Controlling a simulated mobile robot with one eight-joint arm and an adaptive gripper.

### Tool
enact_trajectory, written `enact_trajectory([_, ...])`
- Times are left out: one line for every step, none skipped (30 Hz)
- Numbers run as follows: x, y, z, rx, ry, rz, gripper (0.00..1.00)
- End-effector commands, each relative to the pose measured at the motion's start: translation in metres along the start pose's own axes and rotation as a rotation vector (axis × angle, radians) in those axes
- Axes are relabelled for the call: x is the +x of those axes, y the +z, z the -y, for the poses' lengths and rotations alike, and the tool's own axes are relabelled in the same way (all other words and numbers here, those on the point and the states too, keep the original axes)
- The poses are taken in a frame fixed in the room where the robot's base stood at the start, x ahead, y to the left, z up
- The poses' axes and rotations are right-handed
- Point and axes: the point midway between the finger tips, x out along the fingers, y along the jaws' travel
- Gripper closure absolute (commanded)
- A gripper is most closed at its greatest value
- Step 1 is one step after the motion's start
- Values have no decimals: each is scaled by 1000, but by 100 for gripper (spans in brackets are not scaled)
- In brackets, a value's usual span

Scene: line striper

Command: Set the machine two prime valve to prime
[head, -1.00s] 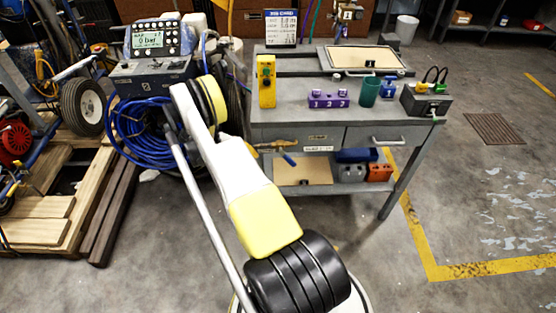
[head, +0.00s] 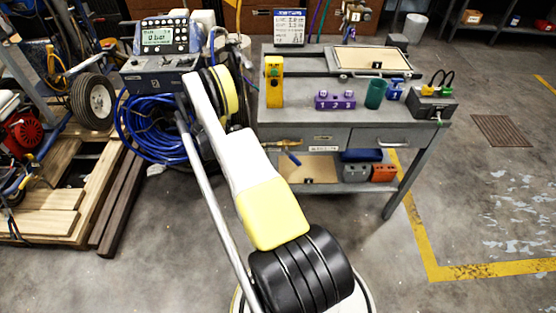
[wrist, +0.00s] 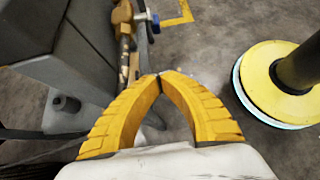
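A brass valve (head: 281,143) with a blue handle (head: 291,158) shows in the head view at the bench's left front, low beside the drawer. In the wrist view, brass fittings (wrist: 123,22) and a blue-ended handle (wrist: 149,22) are at the top, beyond my fingertips. My gripper (wrist: 161,76) has yellow fingers whose tips meet, with nothing seen between them. It is apart from the valve in the picture. In the head view my own arm hides the gripper. A grey machine with a display (head: 158,37) reading 0 bar stands at the back left; I cannot tell which machine is two.
A grey workbench (head: 300,120) carries a yellow control box (head: 273,82), a purple numbered block (head: 335,101) and a green cup (head: 376,94). Coiled blue hose (head: 150,130) hangs left of my arm. A wooden pallet (head: 50,215) lies at left.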

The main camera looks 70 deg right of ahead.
Motion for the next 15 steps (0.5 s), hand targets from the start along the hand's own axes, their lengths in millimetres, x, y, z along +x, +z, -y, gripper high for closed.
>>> enact_trajectory([7,-1,0,1,-1,0,100])
enact_trajectory([11,-2,0,1,-1,0,100])
enact_trajectory([18,-2,0,2,-1,0,100])
enact_trajectory([23,-2,0,2,-2,0,100])
enact_trajectory([29,-2,0,3,-2,0,100])
enact_trajectory([38,-2,0,3,-2,0,100])
enact_trajectory([45,-3,0,3,-3,0,100])
enact_trajectory([52,-3,0,3,-3,0,100])
enact_trajectory([61,-3,0,3,-2,-1,100])
enact_trajectory([67,-3,0,3,-2,0,100])
enact_trajectory([74,-3,0,3,-3,0,100])
enact_trajectory([82,-3,1,4,-3,0,100])
enact_trajectory([88,-3,0,3,-2,0,100])
enact_trajectory([94,-3,0,2,-2,0,100])
enact_trajectory([102,-3,0,3,-2,0,100])
